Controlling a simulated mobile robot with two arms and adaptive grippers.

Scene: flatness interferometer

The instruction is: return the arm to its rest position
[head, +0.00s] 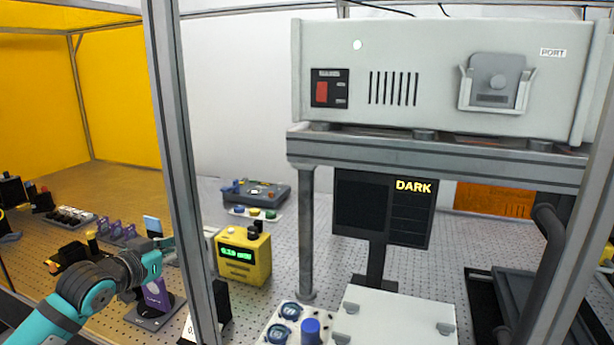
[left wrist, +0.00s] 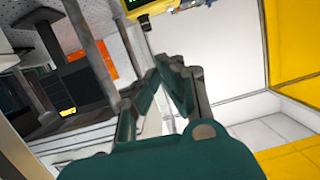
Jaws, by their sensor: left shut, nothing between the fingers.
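My left arm (head: 85,290) reaches in from the lower left in teal and dark grey. Its gripper (head: 168,242) is beside the grey upright post, above the perforated bench. The left wrist view shows the two dark green fingers (left wrist: 163,68) drawn together at their tips, with nothing held. My right gripper is not in either view.
A grey frame post (head: 180,170) stands just right of my left gripper. A yellow meter (head: 243,255) with a green readout is on the bench beyond. Purple holders (head: 117,230) stand at left. A dark screen (head: 383,210) reads "DARK" under the large grey box (head: 440,75).

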